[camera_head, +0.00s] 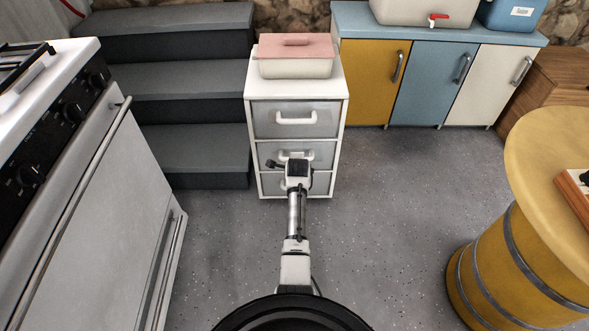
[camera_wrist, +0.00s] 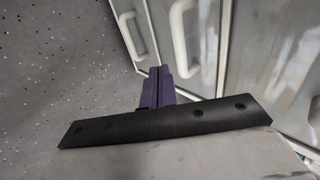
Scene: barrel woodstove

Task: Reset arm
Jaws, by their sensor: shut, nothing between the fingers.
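My arm reaches forward from the bottom of the head view, and its end (camera_head: 297,172) is in front of the lower drawers of a white drawer unit (camera_head: 340,120). In the wrist view my gripper (camera_wrist: 157,78) shows as dark purple fingers, closed together and empty. The grey speckled floor is to the left of them. Pale drawer fronts with white handles (camera_wrist: 187,42) are to the right. I cannot tell whether the fingers touch the drawer unit. The arm's end partly hides the lower drawer handles in the head view.
A pink-lidded dish (camera_head: 297,62) sits on the drawer unit. A stove (camera_head: 95,180) and dark steps (camera_head: 190,85) are at left. Coloured cabinets (camera_head: 435,85) stand at back right, and a yellow barrel table (camera_head: 500,260) at right. Floor (camera_head: 400,200) between them is clear.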

